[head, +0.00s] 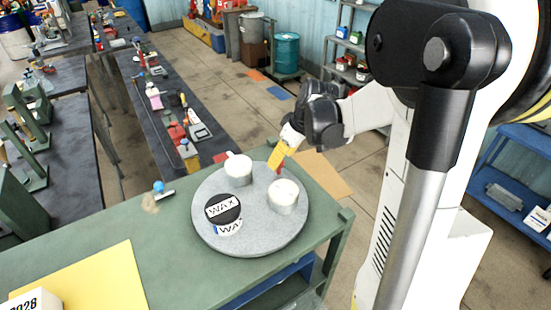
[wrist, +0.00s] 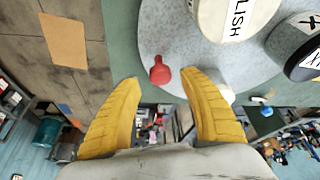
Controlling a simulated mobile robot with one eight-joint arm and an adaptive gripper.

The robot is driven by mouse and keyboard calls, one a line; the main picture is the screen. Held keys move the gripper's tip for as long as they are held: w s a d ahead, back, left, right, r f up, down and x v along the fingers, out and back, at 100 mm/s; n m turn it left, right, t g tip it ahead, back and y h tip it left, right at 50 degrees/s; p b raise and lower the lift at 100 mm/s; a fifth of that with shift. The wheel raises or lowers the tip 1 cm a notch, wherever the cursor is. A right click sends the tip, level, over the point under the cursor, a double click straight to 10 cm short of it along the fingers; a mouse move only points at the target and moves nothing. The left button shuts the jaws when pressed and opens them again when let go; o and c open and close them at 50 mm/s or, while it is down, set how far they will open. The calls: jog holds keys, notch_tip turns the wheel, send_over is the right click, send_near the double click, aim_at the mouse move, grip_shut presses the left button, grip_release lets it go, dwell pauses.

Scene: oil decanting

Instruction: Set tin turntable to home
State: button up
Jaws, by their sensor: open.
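The tin turntable (head: 250,240) is a grey speckled disc on the green bench. It carries a black-lidded WAX tin (head: 224,212) at the front left and two cream-topped tins, one at the back (head: 238,171) and one at the right (head: 284,196). In the wrist view a tin reading "…LISH" (wrist: 236,18) stands on the disc. A red knob (wrist: 160,71) sits near the disc's rim. My gripper (wrist: 160,79) is open, its yellow fingers on either side of the knob at their tips. I cannot tell whether they touch it. In the head view my gripper (head: 279,155) is at the disc's far right rim.
A small blue ball-topped item (head: 159,187) is on the bench left of the disc. A yellow sheet (head: 85,280) and a white numbered block (head: 32,300) lie at the front left. A dark bench (head: 165,105) with tools stands behind. Blue shelving (head: 515,180) is at the right.

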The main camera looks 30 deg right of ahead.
jog(key=shift+x, duration=0.9)
jog(key=shift+w+a+f, duration=0.1)
jog(key=shift+w+f, duration=0.05)
jog(key=shift+f, duration=0.1)
grip_shut()
